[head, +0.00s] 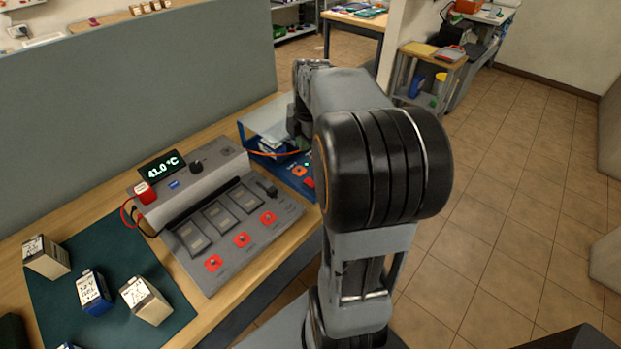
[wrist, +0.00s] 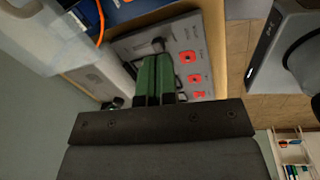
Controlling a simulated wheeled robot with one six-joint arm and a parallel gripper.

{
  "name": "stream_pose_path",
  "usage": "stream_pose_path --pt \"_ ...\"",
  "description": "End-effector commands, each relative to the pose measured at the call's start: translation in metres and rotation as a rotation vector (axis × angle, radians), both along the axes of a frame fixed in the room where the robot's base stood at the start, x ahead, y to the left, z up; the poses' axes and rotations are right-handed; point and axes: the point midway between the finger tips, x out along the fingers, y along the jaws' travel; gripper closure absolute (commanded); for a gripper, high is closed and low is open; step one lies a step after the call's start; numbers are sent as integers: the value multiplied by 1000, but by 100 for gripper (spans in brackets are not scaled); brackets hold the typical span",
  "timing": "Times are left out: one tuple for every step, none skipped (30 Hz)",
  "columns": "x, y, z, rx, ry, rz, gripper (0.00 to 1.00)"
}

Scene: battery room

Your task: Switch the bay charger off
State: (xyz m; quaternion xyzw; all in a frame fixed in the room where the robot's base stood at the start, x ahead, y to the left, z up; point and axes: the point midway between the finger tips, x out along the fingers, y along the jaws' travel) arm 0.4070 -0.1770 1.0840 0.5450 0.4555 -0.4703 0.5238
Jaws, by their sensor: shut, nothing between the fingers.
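The grey charger panel (head: 205,272) stands on the wooden bench, with several dark bay slots and red buttons (head: 242,240) along its front. A black lever switch (head: 267,188) sits at its right end; it also shows in the wrist view (wrist: 158,45). My gripper (wrist: 160,60) has green fingers, shut and empty, and points toward the panel near the black lever. Whether the fingertips touch the lever cannot be told. In the head view my arm hides most of the gripper.
A blue unit (head: 296,184) with an orange cable (head: 270,154) adjoins the panel on the right. A black knob (head: 197,167) and red button (head: 145,193) are on the rear housing. Cream and blue batteries (head: 93,293) stand on a green mat (head: 70,318). A grey partition (head: 150,90) runs behind.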

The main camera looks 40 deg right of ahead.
Motion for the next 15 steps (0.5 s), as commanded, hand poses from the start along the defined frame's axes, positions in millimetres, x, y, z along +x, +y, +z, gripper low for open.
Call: stream_pose_path --pt "2 -10 -7 -3 7 48 100" --pt "2 -14 -9 -4 10 77 100" --pt "3 -20 -11 -6 13 112 100" --pt "3 -23 -12 -7 15 135 100" --pt "4 -25 -13 -6 18 155 100" --pt "4 -28 -14 -7 20 175 100" --pt "4 -30 -15 -8 20 187 100" --pt "4 -31 -15 -9 21 197 100" --pt "4 -32 -15 -10 21 206 100" --pt "4 -33 -16 -9 21 210 100" --pt "4 -33 -16 -10 21 213 100" --pt "4 -33 -16 -10 21 216 100" --pt "4 -33 -16 -10 21 216 100" --pt "4 -33 -15 -10 21 216 100" --pt "4 -33 -15 -10 21 216 100"
